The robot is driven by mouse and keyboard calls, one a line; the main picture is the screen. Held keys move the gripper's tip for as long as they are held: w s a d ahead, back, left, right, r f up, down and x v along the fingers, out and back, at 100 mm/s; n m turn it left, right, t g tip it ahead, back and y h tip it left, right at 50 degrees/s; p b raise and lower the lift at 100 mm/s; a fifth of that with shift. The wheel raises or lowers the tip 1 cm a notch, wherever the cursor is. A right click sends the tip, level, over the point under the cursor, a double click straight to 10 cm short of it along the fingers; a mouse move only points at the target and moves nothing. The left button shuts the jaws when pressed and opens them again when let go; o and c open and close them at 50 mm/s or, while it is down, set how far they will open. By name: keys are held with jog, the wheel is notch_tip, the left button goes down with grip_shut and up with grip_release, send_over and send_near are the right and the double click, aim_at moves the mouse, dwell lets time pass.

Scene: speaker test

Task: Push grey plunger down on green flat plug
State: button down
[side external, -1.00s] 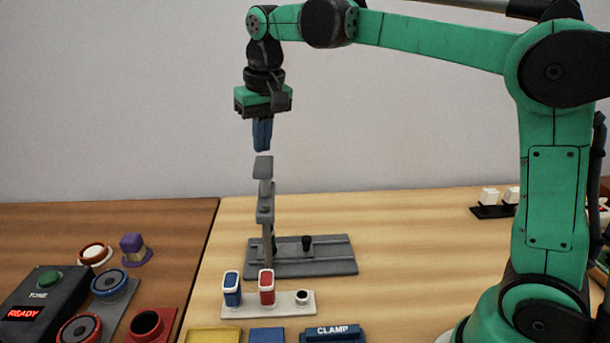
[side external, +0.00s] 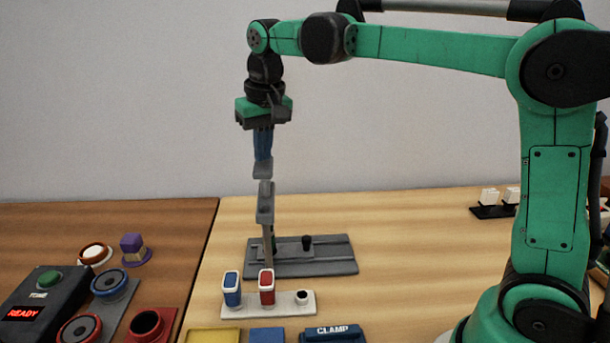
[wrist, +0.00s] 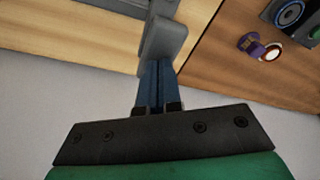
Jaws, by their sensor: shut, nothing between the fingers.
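The grey plunger (side external: 263,173) is the flat-topped upper part of a tall grey press (side external: 266,215) on a grey base plate (side external: 330,262). My gripper (side external: 263,158) is shut and empty, with its blue fingers pointing down. The fingertips are at the plunger's top and seem to touch it. In the wrist view, the shut blue fingers (wrist: 158,75) overlap the edge of the grey plunger (wrist: 163,38). I cannot make out the green flat plug; the foot of the press is small and partly covered in the side view.
In front of the press is a white holder (side external: 275,308) with a blue piece (side external: 232,290) and a red piece (side external: 266,287). A black knob (side external: 306,243) stands on the base plate. A dark box (side external: 38,297) reads READY.

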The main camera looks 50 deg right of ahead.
jog(key=shift+f, duration=0.8)
dwell(0.9)
jog(key=shift+r, duration=3.5)
jog(key=shift+s+f, duration=0.2)
jog(key=shift+s, duration=0.3)
jog(key=s+f+n+t, duration=0.3)
jog(key=s+f+t, duration=0.2)
jog(key=s+f, duration=0.7)
jog(key=shift+a+f+y, duration=0.3)
